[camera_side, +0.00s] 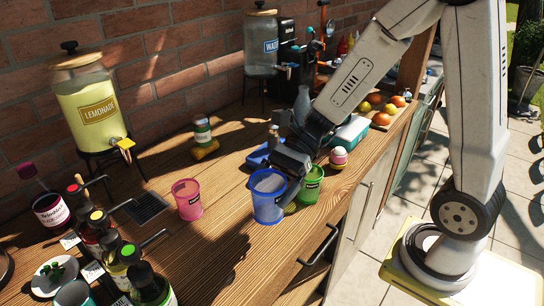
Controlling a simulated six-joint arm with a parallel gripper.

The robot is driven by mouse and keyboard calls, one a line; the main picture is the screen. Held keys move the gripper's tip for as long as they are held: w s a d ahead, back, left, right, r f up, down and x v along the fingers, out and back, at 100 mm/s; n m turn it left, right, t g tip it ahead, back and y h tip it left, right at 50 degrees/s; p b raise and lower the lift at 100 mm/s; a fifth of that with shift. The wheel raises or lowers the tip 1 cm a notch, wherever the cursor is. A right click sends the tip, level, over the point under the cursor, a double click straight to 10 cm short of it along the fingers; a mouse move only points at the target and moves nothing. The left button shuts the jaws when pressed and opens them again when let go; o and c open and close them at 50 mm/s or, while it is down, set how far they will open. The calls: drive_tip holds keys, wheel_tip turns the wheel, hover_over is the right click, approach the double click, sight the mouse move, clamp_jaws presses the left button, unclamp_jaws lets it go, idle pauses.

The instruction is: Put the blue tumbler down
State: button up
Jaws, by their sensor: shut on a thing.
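The blue tumbler (267,205) is upright near the front edge of the wooden counter, at the middle of the picture. My gripper (284,182) is shut on its right rim side, coming from the upper right. The fingertips are partly hidden by the tumbler and the gripper body. I cannot tell whether the tumbler's base touches the counter (215,240) or hangs a little above it.
A pink tumbler (187,203) stands left of the blue one, and a green tumbler (310,186) stands close on its right. A drain grate (147,207) and several bottles are at the left. Bare counter lies in front of the pink tumbler. A lemonade dispenser (92,103) stands at the back left.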

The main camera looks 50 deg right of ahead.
drive_tip(key=shift+s+d+r, duration=0.35)
drive_tip(key=shift+s+r, duration=0.05)
drive_tip(key=shift+s, duration=0.1)
drive_tip(key=shift+w+f, duration=0.1)
drive_tip(key=shift+w, duration=0.05)
drive_tip(key=w+a+f, duration=0.3)
drive_tip(key=w+f, duration=0.6)
drive_tip(key=w, duration=0.3)
drive_tip(key=shift+w+a, duration=0.2)
drive_tip(key=shift+w, duration=0.2)
drive_tip(key=shift+f, duration=0.15)
drive_tip(key=shift+w+a+f, duration=0.1)
drive_tip(key=shift+w+f, duration=0.2)
drive_tip(key=shift+f, duration=1.5)
